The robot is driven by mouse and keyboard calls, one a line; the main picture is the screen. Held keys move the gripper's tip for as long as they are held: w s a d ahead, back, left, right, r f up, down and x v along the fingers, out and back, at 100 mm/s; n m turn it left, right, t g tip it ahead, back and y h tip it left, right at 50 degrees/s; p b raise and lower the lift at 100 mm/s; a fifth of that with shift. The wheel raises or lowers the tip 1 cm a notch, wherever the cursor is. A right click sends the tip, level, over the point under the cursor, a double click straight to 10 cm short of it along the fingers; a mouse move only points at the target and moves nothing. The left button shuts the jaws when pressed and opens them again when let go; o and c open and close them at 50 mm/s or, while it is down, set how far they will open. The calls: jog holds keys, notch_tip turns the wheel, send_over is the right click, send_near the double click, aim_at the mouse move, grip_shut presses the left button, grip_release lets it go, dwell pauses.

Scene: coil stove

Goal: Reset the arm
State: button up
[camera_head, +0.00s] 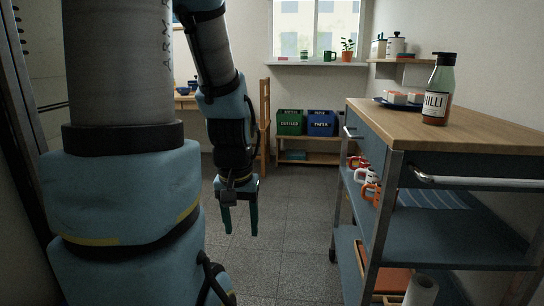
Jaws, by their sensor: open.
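My gripper (240,221) hangs below my wrist near the middle of the head view, pointing down. Its two teal fingers are apart, with only the grey floor showing between them, so it is open and empty. My arm is folded, with its large upper links filling the left of the view and the forearm coming down beside them. The gripper is in the open floor space, left of the trolley and touching nothing.
A wooden-topped trolley (458,124) stands on the right, bearing a chilli bottle (437,92) and a blue tray (386,103). Mugs (367,178) sit on its shelf. Green (290,123) and blue (322,123) crates stand at the back. Floor (285,225) between is clear.

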notch_tip(320, 180, up, 28)
jog(key=p, duration=2.5)
jog(key=shift+f, duration=0.1)
